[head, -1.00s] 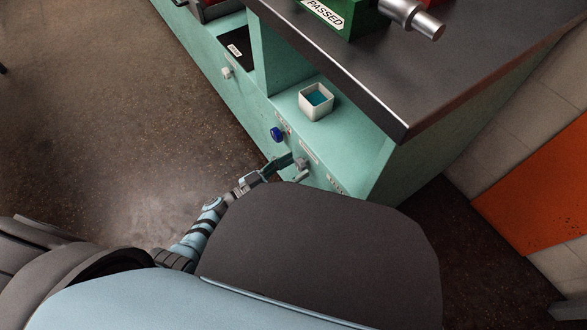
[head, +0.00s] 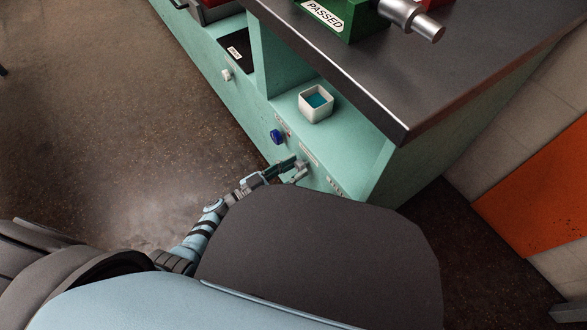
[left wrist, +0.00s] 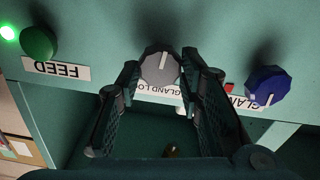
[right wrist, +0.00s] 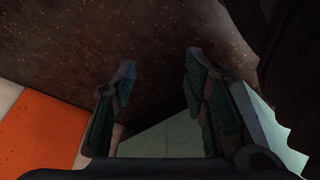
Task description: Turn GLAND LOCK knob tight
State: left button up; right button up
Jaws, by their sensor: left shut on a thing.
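The grey GLAND LOCK knob (left wrist: 160,66) sits on the green panel above its upside-down label (left wrist: 160,88) in the left wrist view. Its white pointer line leans slightly right of straight up. My left gripper (left wrist: 160,72) has a fingertip on each side of the knob and is shut on it. In the head view my left gripper (head: 297,167) reaches the panel front at the grey knob (head: 301,173), partly hidden by the fingers. My right gripper (right wrist: 158,64) is open and empty above the dark floor in the right wrist view.
A blue knob (left wrist: 267,86) is right of the grey one, with a small red part between. A green FEED button (left wrist: 38,43) and lit green lamp (left wrist: 7,33) are left. A white box (head: 316,104) stands on the shelf above; the dark worktop (head: 390,95) overhangs.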

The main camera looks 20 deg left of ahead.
pick_arm(q)
jog(key=m, duration=0.3)
jog(key=shift+s+m, duration=0.1)
jog(key=shift+m, duration=0.3)
jog(key=shift+d+f+m, duration=0.1)
jog(key=shift+m, duration=0.8)
jog(key=m+b, duration=0.1)
jog(key=m, duration=0.2)
jog(key=shift+s+m, duration=0.1)
jog(key=shift+m, duration=0.7)
jog(key=m+b, duration=0.1)
jog(key=m, duration=0.2)
jog(key=shift+f+m, duration=0.15)
jog(key=shift+m, duration=0.15)
jog(key=shift+m+b, duration=0.45)
jog(key=shift+m, duration=1.25)
pick_arm(e)
notch_tip(320, 180, up, 6)
jog(key=w, duration=0.1)
jog(key=shift+a+n, duration=0.3)
jog(key=shift+a, duration=0.05)
pick_arm(q)
jog(key=o, duration=1.2)
jog(key=shift+c, duration=0.2)
